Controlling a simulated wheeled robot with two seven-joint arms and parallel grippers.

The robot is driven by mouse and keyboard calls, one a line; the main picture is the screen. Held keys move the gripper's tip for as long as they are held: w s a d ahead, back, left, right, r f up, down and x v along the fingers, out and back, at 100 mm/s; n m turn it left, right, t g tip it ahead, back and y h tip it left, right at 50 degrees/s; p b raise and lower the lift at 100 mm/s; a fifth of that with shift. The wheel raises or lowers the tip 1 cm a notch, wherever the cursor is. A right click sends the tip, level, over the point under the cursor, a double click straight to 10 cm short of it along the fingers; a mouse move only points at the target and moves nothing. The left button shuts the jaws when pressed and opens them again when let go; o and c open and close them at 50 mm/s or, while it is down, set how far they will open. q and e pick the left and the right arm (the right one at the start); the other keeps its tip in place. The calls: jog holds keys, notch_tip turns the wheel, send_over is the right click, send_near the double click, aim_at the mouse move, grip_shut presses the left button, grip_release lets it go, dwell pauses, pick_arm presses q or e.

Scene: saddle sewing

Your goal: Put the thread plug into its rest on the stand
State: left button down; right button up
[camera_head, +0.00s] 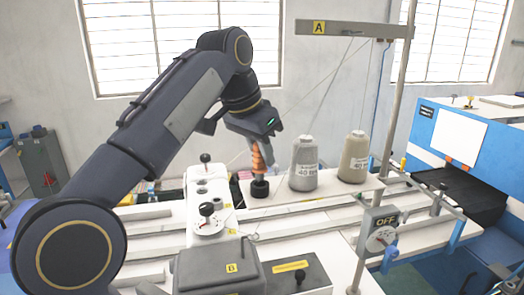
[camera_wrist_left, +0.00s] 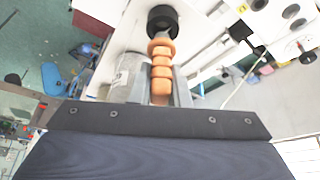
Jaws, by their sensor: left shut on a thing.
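My left gripper (camera_head: 259,168) is shut on the orange ribbed thread plug (camera_head: 257,156), pointing down over the white table by the stand. In the left wrist view the plug (camera_wrist_left: 161,68) sits between the two grey fingers (camera_wrist_left: 162,88), its far end toward a round black rest (camera_wrist_left: 162,20). In the head view the black rest (camera_head: 260,188) stands on the table directly below the fingers. My right gripper is out of view.
A grey thread cone (camera_head: 303,168) stands close to the right of the rest, with a beige cone (camera_head: 354,160) beyond it. A white sewing machine (camera_head: 207,190) is close on the left. Thin threads run up to an overhead bar (camera_head: 350,29).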

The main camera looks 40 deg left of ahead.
aim_at(263, 166)
pick_arm(q)
jog(key=shift+f+b, duration=0.95)
jog(key=shift+f, duration=0.65)
dwell(0.4)
jog(key=c, duration=1.3)
grip_release()
jog(key=p+v, duration=0.1)
jog(key=v, duration=0.6)
jog(key=shift+s+r+p, duration=0.15)
jog(key=shift+r+p, duration=0.15)
jog(key=shift+r, duration=0.1)
